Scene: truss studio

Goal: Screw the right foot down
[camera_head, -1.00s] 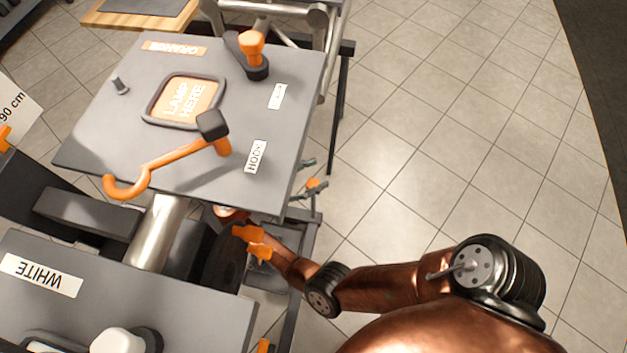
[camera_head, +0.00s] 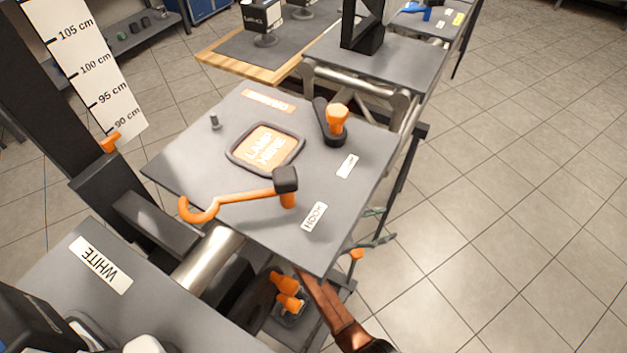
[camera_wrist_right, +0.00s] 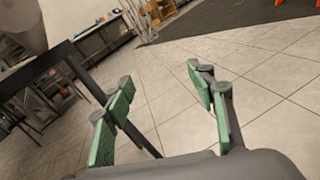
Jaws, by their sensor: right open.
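I cannot make out the right foot for certain. A small orange part (camera_head: 357,253) shows low beside the table's right edge, near my right gripper (camera_head: 378,226). Two orange knobs (camera_head: 286,290) show below the table's front edge, next to my copper right arm. The right gripper is low, to the right of the table, its green fingers apart. In the right wrist view the gripper (camera_wrist_right: 160,80) is open, with only floor between its fingers. My left gripper is not in view.
The grey table (camera_head: 225,170) carries an orange hook (camera_head: 235,202), a dark clamp with an orange knob (camera_head: 336,120) and a framed lamp pad (camera_head: 265,149). A height scale (camera_head: 95,75) stands at left. The tiled floor (camera_head: 500,200) at right is clear.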

